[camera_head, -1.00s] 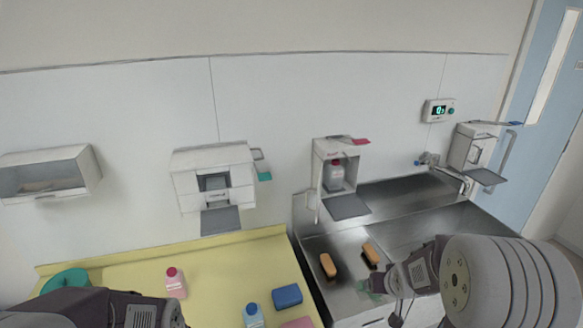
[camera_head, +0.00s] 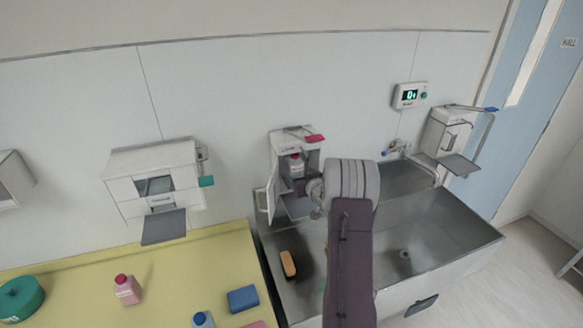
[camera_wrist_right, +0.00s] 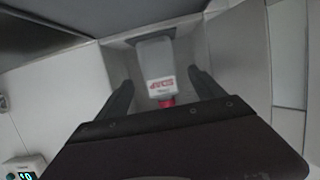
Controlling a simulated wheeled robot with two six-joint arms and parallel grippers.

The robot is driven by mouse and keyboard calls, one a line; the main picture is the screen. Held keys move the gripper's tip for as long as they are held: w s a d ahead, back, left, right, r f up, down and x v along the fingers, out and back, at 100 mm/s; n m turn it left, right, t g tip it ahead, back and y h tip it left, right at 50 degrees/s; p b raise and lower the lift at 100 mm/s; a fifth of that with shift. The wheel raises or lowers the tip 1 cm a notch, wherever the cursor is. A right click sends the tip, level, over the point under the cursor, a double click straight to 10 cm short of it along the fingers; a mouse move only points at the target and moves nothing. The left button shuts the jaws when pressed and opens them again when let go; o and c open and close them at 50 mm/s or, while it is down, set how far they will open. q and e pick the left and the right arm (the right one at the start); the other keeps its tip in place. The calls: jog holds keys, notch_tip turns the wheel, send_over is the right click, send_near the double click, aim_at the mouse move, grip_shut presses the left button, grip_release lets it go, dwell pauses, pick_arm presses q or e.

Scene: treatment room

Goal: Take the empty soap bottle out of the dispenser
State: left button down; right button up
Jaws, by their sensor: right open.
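The soap bottle (camera_head: 296,167) is pale with a red cap and stands inside the open white dispenser (camera_head: 281,146) on the wall above the sink. In the right wrist view the bottle (camera_wrist_right: 156,66) appears upside down, with a red "SOAP" label and the cap toward my gripper. My right gripper (camera_wrist_right: 161,77) is open, its dark fingers pointing into the dispenser from either side of the bottle's outline. Gaps show on both sides, and I cannot tell how deep the fingers reach. In the head view my right arm hides most of the gripper. My left gripper is out of view.
The dispenser's door (camera_head: 265,201) hangs open at its left; a red lever (camera_head: 315,138) juts from its top. A pink bottle (camera_head: 127,290) and blue sponge (camera_head: 243,299) are on the yellow counter (camera_head: 190,265).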

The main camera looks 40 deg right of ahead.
aim_at(297, 172)
jog(key=shift+w+d+f, duration=0.2)
jog(key=shift+w+d, duration=0.05)
jog(key=p+x, duration=0.2)
jog(key=x, duration=0.1)
jog(key=shift+w+a, duration=0.15)
jog(key=shift+w, duration=0.05)
jog(key=shift+w+f+p, duration=0.15)
jog(key=shift+w+p, duration=0.2)
jog(key=shift+w+f, duration=0.15)
jog(key=shift+w, duration=0.05)
jog(key=shift+d+f, duration=0.15)
jog(key=shift+d, duration=0.15)
jog(key=shift+a, duration=0.1)
jog(key=c, duration=1.4)
